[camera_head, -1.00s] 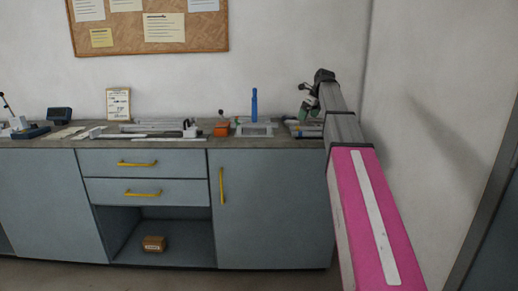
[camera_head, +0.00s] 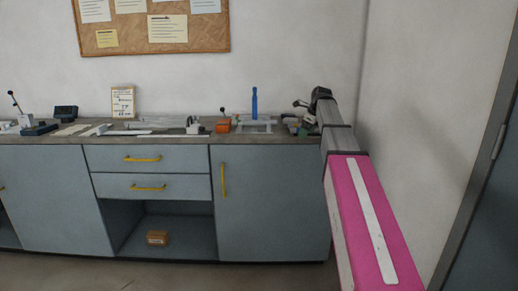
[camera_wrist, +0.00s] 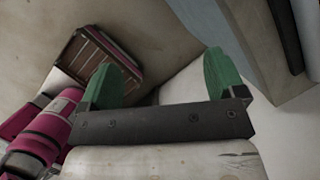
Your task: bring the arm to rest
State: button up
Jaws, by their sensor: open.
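My arm reaches forward along the right side of the head view, in front of the right wall. My gripper (camera_head: 302,103) is at its far end, small and partly hidden, near the right end of the counter. In the wrist view my gripper (camera_wrist: 160,82) shows two green fingers spread wide apart with nothing between them. I cannot tell from the head view how far it is from the counter.
The counter (camera_head: 55,141) holds a blue upright tool (camera_head: 254,102) in a pale frame, an orange block (camera_head: 222,126), a small sign (camera_head: 123,102) and several flat parts. A small box (camera_head: 157,238) sits in the open shelf. The right wall is close beside my arm.

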jog(key=s+a+f+n+g+h, duration=0.1)
jog(key=s+f+n, duration=0.7)
jog(key=f, duration=0.5)
jog(key=s+f+n+h, duration=0.1)
jog(key=s+f+n, duration=0.7)
jog(key=s+f, duration=0.4)
jog(key=s+a+f+n+g, duration=0.1)
jog(key=s+f+n, duration=0.6)
jog(key=s+f, duration=0.4)
notch_tip(320, 180, down, 5)
jog(key=shift+a+f+n+g+h, duration=0.15)
jog(key=shift+a+n+g+h, duration=0.15)
jog(key=shift+a+n+h, duration=0.1)
